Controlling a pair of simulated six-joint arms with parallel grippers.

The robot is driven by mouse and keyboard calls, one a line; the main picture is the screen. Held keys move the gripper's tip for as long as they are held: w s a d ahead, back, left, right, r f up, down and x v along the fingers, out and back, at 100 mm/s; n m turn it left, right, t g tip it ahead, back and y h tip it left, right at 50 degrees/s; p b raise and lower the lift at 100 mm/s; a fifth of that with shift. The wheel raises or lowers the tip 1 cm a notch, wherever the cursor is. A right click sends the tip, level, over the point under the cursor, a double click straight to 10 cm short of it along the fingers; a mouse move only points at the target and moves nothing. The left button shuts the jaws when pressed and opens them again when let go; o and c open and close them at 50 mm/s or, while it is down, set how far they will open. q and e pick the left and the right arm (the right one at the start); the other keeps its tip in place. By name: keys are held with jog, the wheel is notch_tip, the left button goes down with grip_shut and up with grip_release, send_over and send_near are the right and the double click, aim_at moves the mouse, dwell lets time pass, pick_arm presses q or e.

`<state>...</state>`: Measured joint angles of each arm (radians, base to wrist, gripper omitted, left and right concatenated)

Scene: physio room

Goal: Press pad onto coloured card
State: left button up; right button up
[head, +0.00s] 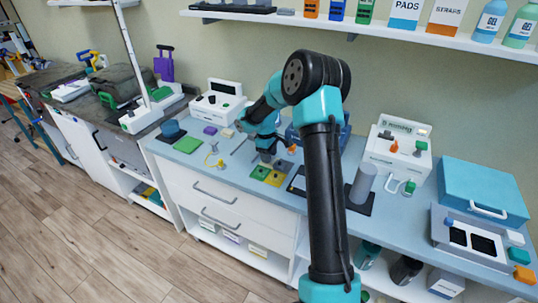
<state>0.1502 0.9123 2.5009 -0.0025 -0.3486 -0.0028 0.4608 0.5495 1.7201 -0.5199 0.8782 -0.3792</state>
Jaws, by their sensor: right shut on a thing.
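My right gripper (266,151) points down over the worktop, a little left of the middle of the view. It is shut on a small dark grey pad (266,157), which is small and partly hidden by the fingers. The coloured card (275,179), with yellow and green patches, lies flat on the worktop just below the gripper. The pad is at the card's far side; I cannot tell whether it touches the card. My left gripper is not in view.
A plain green card (187,145) and a purple block (210,130) lie to the left. A grey cylinder (362,183) stands on a dark mat to the right. A white device (399,150) and a blue case (484,190) stand farther right. A shelf (380,29) hangs above.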

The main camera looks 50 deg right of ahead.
jog(key=shift+f, duration=0.5)
dwell(1.1)
jog(key=shift+r, duration=0.1)
dwell(1.1)
jog(key=o, duration=0.9)
jog(key=shift+r, duration=3.5)
